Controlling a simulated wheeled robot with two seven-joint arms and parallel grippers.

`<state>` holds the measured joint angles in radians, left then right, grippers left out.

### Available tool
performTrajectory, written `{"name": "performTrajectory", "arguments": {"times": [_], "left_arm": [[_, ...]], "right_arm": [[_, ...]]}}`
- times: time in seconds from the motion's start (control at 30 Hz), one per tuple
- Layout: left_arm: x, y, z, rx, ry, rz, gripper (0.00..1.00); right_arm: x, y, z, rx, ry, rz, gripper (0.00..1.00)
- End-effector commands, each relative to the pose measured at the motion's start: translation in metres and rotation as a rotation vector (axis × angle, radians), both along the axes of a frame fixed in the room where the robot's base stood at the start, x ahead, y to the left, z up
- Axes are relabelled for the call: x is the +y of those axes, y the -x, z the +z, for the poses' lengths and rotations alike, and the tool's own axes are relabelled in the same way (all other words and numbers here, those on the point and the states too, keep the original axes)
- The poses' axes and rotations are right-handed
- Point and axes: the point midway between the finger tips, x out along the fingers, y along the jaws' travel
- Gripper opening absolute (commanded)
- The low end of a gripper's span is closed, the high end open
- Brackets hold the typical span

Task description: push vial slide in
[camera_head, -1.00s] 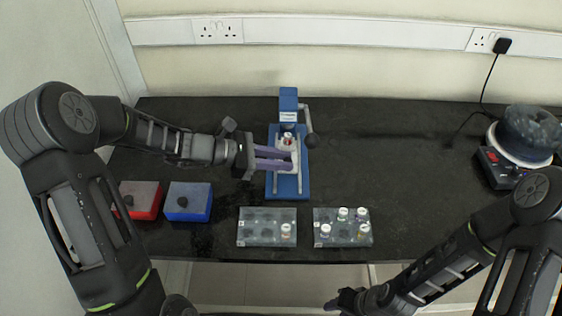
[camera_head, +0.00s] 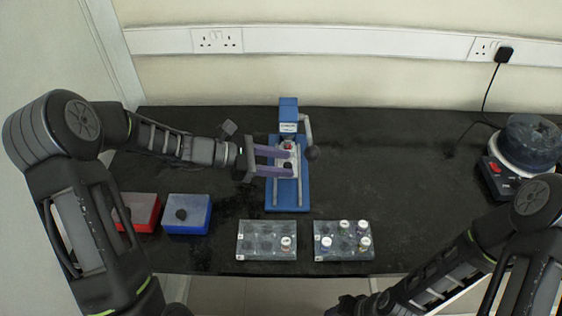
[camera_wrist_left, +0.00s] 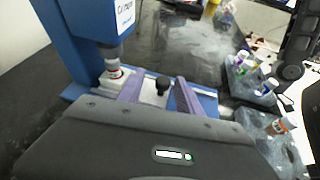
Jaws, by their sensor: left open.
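A blue press (camera_head: 288,112) stands at the middle back of the table, with a lever on its right side. A red-marked vial with a white cap (camera_wrist_left: 114,72) sits in the pale slide (camera_wrist_left: 99,89) under the press head; the vial also shows in the head view (camera_head: 288,145). A black knob (camera_wrist_left: 162,84) stands up from the slide. My left gripper (camera_head: 292,164) is open, its two purple fingers reaching from the left on either side of the knob. I cannot tell whether either finger touches it. My right gripper (camera_head: 346,304) is partly visible at the bottom edge.
Two clear racks (camera_head: 248,254) (camera_head: 323,255) with capped vials stand in front of the press. Red (camera_head: 146,213) and blue (camera_head: 199,213) boxes with dark knobs sit front left. A device with a round bowl (camera_head: 530,140) is far right.

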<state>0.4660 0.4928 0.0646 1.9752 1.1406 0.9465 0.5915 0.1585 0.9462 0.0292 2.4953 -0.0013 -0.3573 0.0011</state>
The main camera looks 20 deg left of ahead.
Motion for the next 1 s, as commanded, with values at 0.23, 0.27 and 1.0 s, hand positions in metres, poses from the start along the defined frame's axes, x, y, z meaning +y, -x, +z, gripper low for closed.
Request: {"name": "performTrajectory", "arguments": {"times": [0.23,0.27,1.0], "left_arm": [[0.024,0.010,0.010,-0.002,-0.003,0.003,0.42],[0.028,0.011,0.012,-0.002,-0.003,0.004,0.42],[0.065,0.029,0.029,-0.001,0.000,0.002,0.42]], "right_arm": [[0.000,0.000,-0.002,0.000,0.000,0.000,0.36],[0.000,0.000,-0.003,0.000,0.000,0.000,0.36],[0.000,0.000,-0.005,0.000,0.000,0.000,0.36]]}}
